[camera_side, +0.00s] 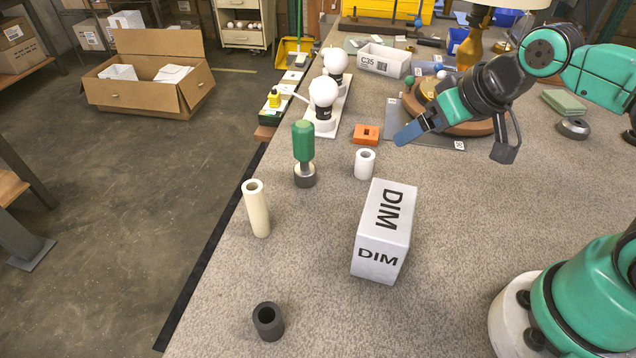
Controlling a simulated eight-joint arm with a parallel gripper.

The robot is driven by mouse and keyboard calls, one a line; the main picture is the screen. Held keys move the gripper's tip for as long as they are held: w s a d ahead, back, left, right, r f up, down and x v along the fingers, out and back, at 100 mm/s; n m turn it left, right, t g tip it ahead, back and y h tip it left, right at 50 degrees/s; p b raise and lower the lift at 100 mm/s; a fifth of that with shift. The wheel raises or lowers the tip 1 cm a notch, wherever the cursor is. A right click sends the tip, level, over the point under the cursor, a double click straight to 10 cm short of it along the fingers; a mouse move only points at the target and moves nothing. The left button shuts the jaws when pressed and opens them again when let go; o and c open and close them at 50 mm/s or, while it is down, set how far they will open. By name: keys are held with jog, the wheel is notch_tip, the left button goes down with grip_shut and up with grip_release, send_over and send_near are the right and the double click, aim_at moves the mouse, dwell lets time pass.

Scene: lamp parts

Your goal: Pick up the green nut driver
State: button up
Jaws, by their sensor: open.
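The green nut driver (303,145) stands upright left of the middle of the table. Its thick green handle is on top, and its lower end meets a pale ring and a dark round base. I cannot tell whether it sits in that base or is one piece with it. My gripper (411,130) is up and to the right of the driver, clear of it, with a blue fingertip pointing down-left. It is open and I see nothing held in it. The second finger is not clearly visible.
A white roll (365,163) and an orange block (367,134) stand right of the driver. A cream tube (256,208), a white DIM box (384,232) and a dark ring (268,321) are nearer. White bulbs (323,91) stand behind. The table's left edge is close.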

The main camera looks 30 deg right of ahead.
jog(key=w+a+m+g+y, duration=0.1)
jog(key=w+a+m+y, duration=0.2)
jog(key=w+m, duration=0.15)
jog(key=m+g+y, duration=0.2)
jog(key=m+y, duration=0.7)
jog(key=m, duration=0.2)
send_near(303, 123)
jog(key=x, duration=0.5)
jog(key=shift+a+r, duration=0.1)
jog(key=shift+a, duration=0.15)
jog(key=f+m+y, duration=0.1)
jog(key=y, duration=0.1)
jog(key=d+f+m+y, duration=0.1)
jog(key=f+m+g+y, duration=0.1)
jog(key=m+y, duration=0.1)
jog(key=shift+w+d+f+y, duration=0.1)
jog(key=shift+w+d+y, duration=0.1)
jog(key=shift+w+y, duration=0.1)
jog(key=shift+w+a, duration=0.2)
jog(key=shift+a, duration=1.15)
jog(key=shift+w+a, duration=0.15)
jog(key=shift+a, duration=1.2)
grip_shut()
